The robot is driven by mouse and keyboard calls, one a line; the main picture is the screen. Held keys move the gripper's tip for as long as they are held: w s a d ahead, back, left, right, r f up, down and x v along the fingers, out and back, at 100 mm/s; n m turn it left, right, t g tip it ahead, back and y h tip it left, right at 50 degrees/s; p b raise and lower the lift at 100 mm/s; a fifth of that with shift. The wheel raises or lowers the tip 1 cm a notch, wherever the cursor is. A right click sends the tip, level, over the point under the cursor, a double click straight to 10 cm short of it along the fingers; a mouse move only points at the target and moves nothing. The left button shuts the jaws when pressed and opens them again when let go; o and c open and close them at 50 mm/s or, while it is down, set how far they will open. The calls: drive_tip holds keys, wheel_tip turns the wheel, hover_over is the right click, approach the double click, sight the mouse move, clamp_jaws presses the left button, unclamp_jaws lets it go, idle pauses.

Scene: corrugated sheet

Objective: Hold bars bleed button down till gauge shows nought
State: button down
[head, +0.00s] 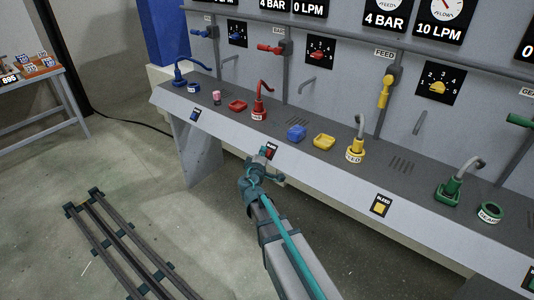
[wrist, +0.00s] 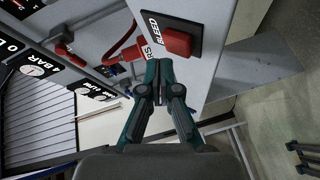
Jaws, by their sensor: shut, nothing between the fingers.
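The red bleed button sits in a black plate marked BLEED on the bench's sloping front. It shows large at the top of the wrist view (wrist: 177,42) and small in the head view (head: 270,152). My gripper (head: 263,153) is shut and empty. Its fingertips (wrist: 158,63) are close beside the button; I cannot tell whether they touch it. The red hose fitting (head: 258,113) stands on the bench behind; its label shows RS in the wrist view. Above the red station, displays read 4 BAR (head: 271,4) and 0 LPM (head: 309,8), both cut off at the top.
A blue bleed button (head: 195,115) lies to the left and a yellow one (head: 380,206) to the right. Blue, yellow (head: 355,146) and green (head: 448,191) hose fittings stand along the bench. Dark rails (head: 120,245) lie on the floor at left. Floor before the bench is open.

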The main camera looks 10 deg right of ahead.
drive_tip(key=shift+w+d+f+b, duration=0.45)
drive_tip(key=shift+f+b, duration=0.2)
drive_tip(key=shift+b, duration=0.7)
idle(0.8)
drive_tip(key=shift+s+r, duration=0.1)
idle(1.3)
drive_tip(key=shift+s+a+r, duration=0.35)
drive_tip(key=shift+a+r, duration=0.1)
drive_tip(key=shift+r, duration=0.1)
drive_tip(key=s+a+r, duration=0.1)
drive_tip(key=s+a+r+p, duration=0.1)
drive_tip(key=r, duration=0.1)
drive_tip(key=shift+s+a+r, duration=0.1)
drive_tip(key=shift+a+r, duration=0.15)
drive_tip(key=shift+a, duration=0.15)
idle(0.6)
